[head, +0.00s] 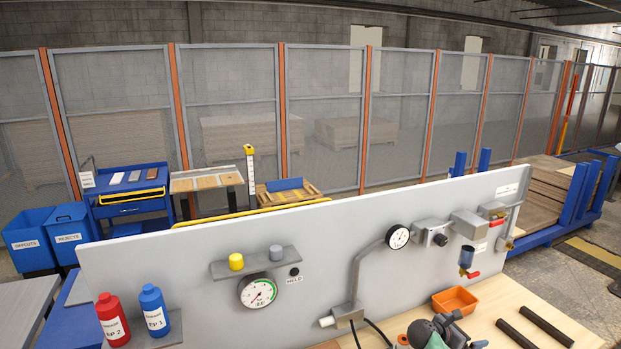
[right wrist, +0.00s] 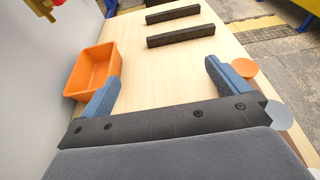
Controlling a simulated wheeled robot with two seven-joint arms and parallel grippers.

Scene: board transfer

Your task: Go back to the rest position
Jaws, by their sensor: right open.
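My right gripper (head: 452,322) shows at the bottom edge of the head view, low over the wooden worktop (head: 489,309), partly cut off by the frame. In the right wrist view its two blue-grey fingers (right wrist: 163,76) stand wide apart with nothing between them but bare wood. An orange bin (head: 455,300) is just beyond it; in the right wrist view the empty bin (right wrist: 95,70) is close to the left finger. I cannot tell whether they touch. Two dark bars (right wrist: 180,36) lie ahead of the fingers, clear of them. My left gripper is not in view.
A grey upright panel (head: 200,250) carries gauges, pipes and valves behind the worktop. A red bottle (head: 112,319) and a blue bottle (head: 154,310) stand at the lower left. An orange disc (right wrist: 246,67) is beside the right finger. Blue bins and mesh fencing are farther back.

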